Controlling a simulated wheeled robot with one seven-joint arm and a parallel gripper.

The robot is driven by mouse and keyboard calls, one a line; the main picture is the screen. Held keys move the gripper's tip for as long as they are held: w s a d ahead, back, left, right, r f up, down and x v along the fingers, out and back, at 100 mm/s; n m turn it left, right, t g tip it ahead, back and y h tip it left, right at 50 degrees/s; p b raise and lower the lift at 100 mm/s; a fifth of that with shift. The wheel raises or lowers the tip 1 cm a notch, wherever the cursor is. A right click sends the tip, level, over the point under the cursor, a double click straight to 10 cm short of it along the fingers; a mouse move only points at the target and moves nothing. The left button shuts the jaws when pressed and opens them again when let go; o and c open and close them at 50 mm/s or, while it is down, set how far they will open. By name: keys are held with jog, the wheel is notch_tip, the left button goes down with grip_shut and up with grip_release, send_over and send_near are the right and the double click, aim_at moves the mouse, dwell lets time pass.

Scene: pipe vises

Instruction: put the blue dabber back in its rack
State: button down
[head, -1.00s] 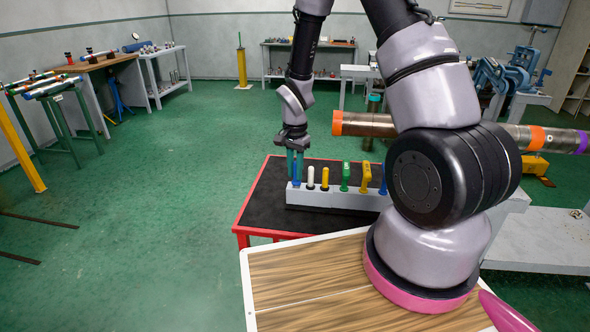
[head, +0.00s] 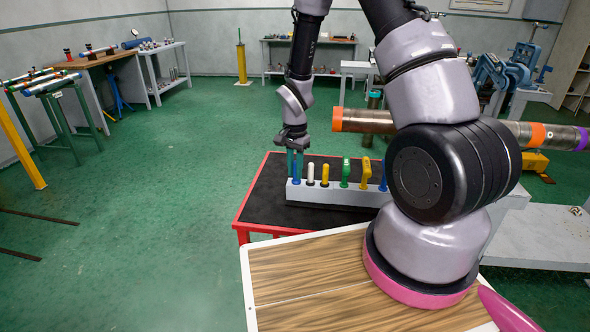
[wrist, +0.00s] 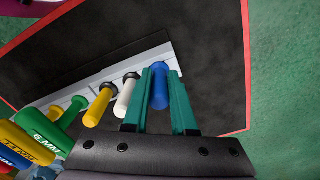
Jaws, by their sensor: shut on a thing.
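The blue dabber (wrist: 158,88) stands upright between the two teal fingers of my gripper (wrist: 169,95), which are shut on it. In the head view the blue dabber (head: 296,172) is at the left end of the pale grey rack (head: 330,193), partly covered by my gripper (head: 295,163). Its lower end meets the rack's top there; I cannot tell whether it is fully seated in its hole. The rack also shows in the wrist view (wrist: 105,75).
Beside it in the rack stand a white dabber (head: 310,174), a yellow one (head: 325,176), a green-handled tool (head: 345,175) and a yellow-handled tool (head: 366,173). The rack is on a black-topped, red-edged table (head: 262,205), bare left of the rack. A large pipe (head: 364,121) lies behind.

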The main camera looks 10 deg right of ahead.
jog(key=shift+f, duration=0.1)
dwell(0.3)
jog(key=c, duration=0.6)
grip_release()
jog(key=shift+c, duration=0.2)
notch_tip(320, 180, up, 11)
jog(key=shift+f, duration=0.1)
